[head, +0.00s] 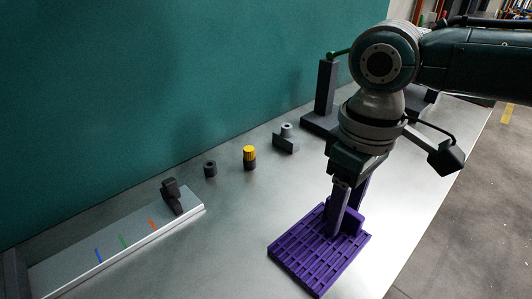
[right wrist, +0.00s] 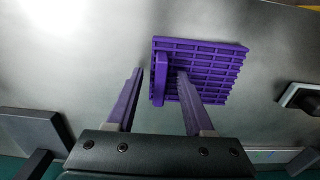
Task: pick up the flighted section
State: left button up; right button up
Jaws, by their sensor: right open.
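The flighted section is a purple gridded plate (head: 305,262) with a raised upright flight (head: 352,224), lying flat on the grey table. My right gripper (head: 341,220) points down over its far end, fingers partly in front of the flight. In the right wrist view the plate (right wrist: 215,60) is ahead, and the flight (right wrist: 160,85) stands between the tips of my open right gripper (right wrist: 160,71). The right finger looks closer to the flight than the left one; I cannot tell whether either touches. My left gripper is not in view.
A white strip (head: 75,270) with coloured marks and a black block (head: 172,196) lies at the left. A dark ring (head: 210,169), a yellow-topped cylinder (head: 249,158) and a grey bracket (head: 285,142) stand along the back. A dark post (head: 326,88) rises behind my arm.

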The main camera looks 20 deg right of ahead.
jog(key=shift+c, duration=0.2)
grip_shut()
dwell(0.5)
